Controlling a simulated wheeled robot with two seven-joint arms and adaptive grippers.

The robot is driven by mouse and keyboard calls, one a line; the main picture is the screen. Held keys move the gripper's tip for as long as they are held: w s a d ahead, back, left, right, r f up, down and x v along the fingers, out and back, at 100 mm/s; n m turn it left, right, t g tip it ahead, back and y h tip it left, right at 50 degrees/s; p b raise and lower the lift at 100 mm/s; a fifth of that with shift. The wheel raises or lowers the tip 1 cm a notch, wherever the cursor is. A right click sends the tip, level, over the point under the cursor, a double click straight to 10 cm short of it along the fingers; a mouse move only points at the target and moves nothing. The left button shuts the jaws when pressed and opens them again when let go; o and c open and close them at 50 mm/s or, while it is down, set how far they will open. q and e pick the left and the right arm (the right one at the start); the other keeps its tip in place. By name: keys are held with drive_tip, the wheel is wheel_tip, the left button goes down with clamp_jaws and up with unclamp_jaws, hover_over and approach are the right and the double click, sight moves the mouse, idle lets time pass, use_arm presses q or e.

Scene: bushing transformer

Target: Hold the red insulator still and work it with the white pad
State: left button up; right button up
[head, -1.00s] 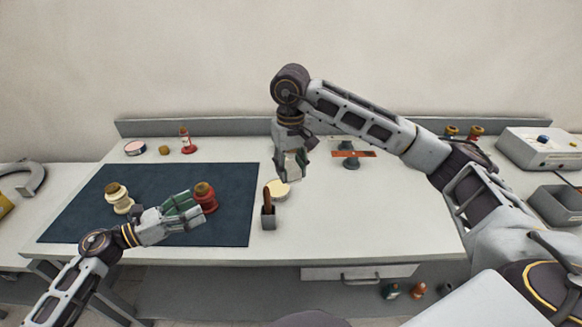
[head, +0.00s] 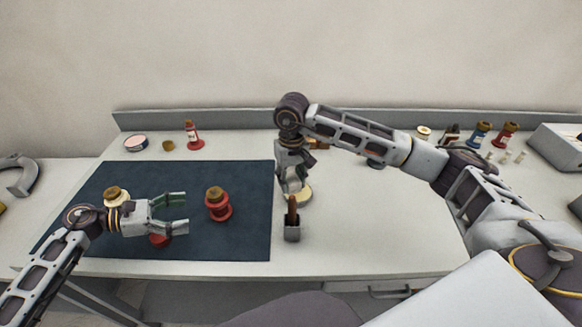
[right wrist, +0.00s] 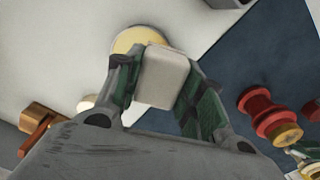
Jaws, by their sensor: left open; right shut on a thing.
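A red insulator (head: 218,207) with a brown top stands upright on the dark blue mat (head: 240,242). It also shows in the right wrist view (right wrist: 262,108). My left gripper (head: 187,214) is open and empty, left of that insulator and apart from it. A second red piece (head: 160,240) is mostly hidden under the left gripper. My right gripper (head: 291,187) is shut on the white pad (right wrist: 163,77), right of the mat. The pad is held above a round cream-topped dish (right wrist: 130,40), which also shows in the head view (head: 305,193).
A grey holder (head: 292,234) with a brown-handled tool stands in front of the right gripper. A cream insulator (head: 115,196) is partly hidden behind my left arm. A red bottle (head: 194,137) and a round tin (head: 136,143) stand at the back left. The front right tabletop is clear.

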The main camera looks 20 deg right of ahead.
sight(213, 214)
use_arm(q)
drive_tip(key=shift+w+a, duration=0.1)
drive_tip(key=shift+w, duration=0.2)
use_arm(e)
drive_tip(key=shift+w+f, duration=0.25)
drive_tip(key=shift+f, duration=0.5)
use_arm(q)
drive_tip(key=shift+p+x, duration=0.35)
drive_tip(key=shift+x, duration=1.05)
use_arm(e)
drive_tip(key=shift+r, duration=0.45)
use_arm(q)
drive_tip(key=shift+p+x, duration=0.35)
drive_tip(key=shift+x, duration=1.15)
use_arm(e)
drive_tip(key=shift+r, duration=0.35)
use_arm(q)
drive_tip(key=shift+b+x, duration=0.85)
drive_tip(key=shift+x, duration=0.6)
use_arm(e)
drive_tip(key=shift+f, duration=0.9)
use_arm(q)
drive_tip(key=shift+d+f+b, duration=0.25)
drive_tip(key=shift+d+b, duration=0.1)
drive_tip(key=shift+d, duration=0.3)
use_arm(e)
drive_tip(key=shift+f, duration=0.3)
use_arm(q)
drive_tip(key=shift+c, duration=0.4)
drive_tip(key=c, duration=0.6)
